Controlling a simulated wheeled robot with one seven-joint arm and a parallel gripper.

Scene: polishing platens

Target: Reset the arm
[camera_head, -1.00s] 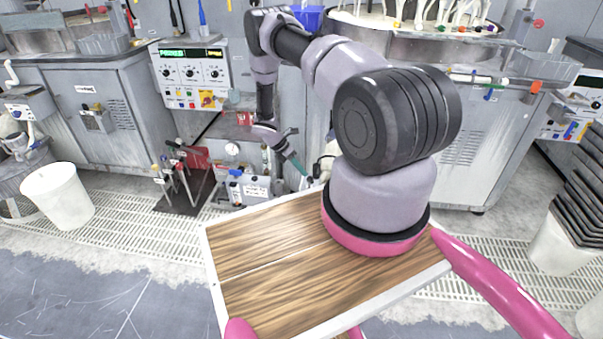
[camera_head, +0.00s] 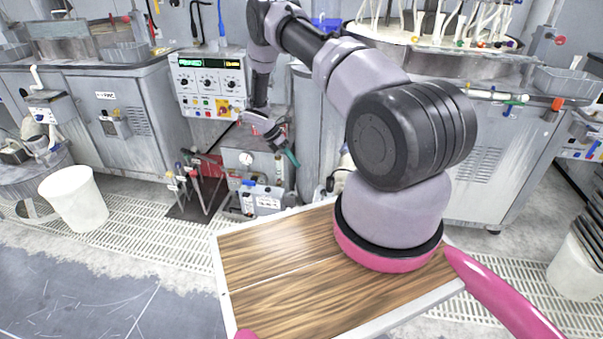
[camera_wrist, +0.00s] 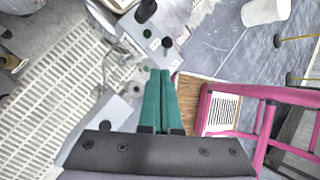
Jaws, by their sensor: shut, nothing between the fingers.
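My gripper (camera_head: 292,157) hangs from the bent arm, out in front of the control panel and beyond the wooden board of my base. In the wrist view its two green fingers (camera_wrist: 160,75) lie side by side, shut, with nothing between them. Below the fingers the wrist view shows a grey box with dark knobs and the pale floor grating. The arm rises from its pink-ringed mount, bends over to the left and points its end downward.
A control panel (camera_head: 210,84) with knobs is on the cabinet behind my gripper. Polishing machines line the back. A white bucket (camera_head: 75,197) stands on the floor grating at left, and another white bin (camera_head: 577,265) stands at right. Open floor (camera_head: 80,290) lies at front left.

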